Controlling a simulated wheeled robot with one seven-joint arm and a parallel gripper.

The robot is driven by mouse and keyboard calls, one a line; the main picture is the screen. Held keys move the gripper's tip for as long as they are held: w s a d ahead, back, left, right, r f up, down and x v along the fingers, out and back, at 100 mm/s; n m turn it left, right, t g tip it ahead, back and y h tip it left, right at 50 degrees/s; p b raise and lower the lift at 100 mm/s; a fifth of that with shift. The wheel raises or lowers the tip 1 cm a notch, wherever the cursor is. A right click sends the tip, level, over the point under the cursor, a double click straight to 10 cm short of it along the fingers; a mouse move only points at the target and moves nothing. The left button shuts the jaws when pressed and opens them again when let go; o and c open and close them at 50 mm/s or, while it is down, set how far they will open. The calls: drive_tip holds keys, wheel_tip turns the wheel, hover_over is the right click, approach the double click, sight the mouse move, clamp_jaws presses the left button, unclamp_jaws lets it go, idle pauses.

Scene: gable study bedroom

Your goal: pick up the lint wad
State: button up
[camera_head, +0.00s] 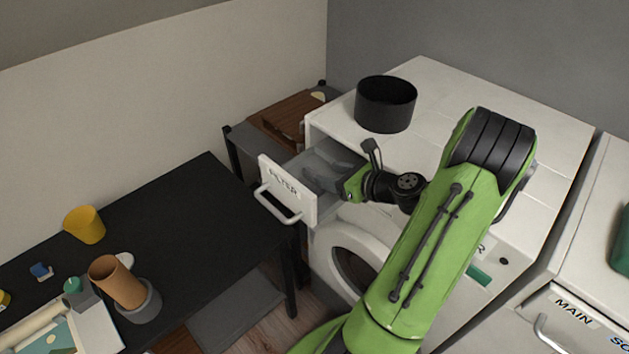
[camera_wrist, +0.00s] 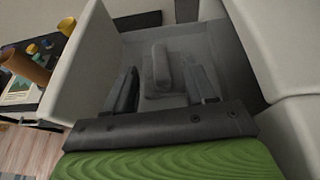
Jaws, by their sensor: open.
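A grey filter drawer (camera_head: 287,190) with a white front labelled FILTER is pulled out of the white washing machine. In the wrist view a grey lump, which looks like the lint wad (camera_wrist: 162,66), lies inside the drawer on a grey base. My gripper (camera_wrist: 160,84) is open, with one finger on each side of the near end of the lump's area. The fingers are not visibly touching it. In the head view my gripper (camera_head: 338,182) reaches over the drawer opening, and the wad cannot be made out clearly there.
A black round pot (camera_head: 385,103) stands on the machine's top. A black table (camera_head: 190,240) at left carries a yellow cup (camera_head: 84,224), a brown cylinder (camera_head: 117,282) and papers. The drawer walls stand close around my gripper. A second white machine (camera_head: 585,280) is at right.

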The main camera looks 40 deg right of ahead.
sight(312, 171)
drive_tip(key=x, duration=0.5)
drive_tip(key=shift+w+f, duration=0.25)
drive_tip(key=shift+s+r, duration=0.1)
drive_tip(key=shift+s, duration=0.05)
drive_tip(key=shift+c, duration=0.4)
clamp_jaws()
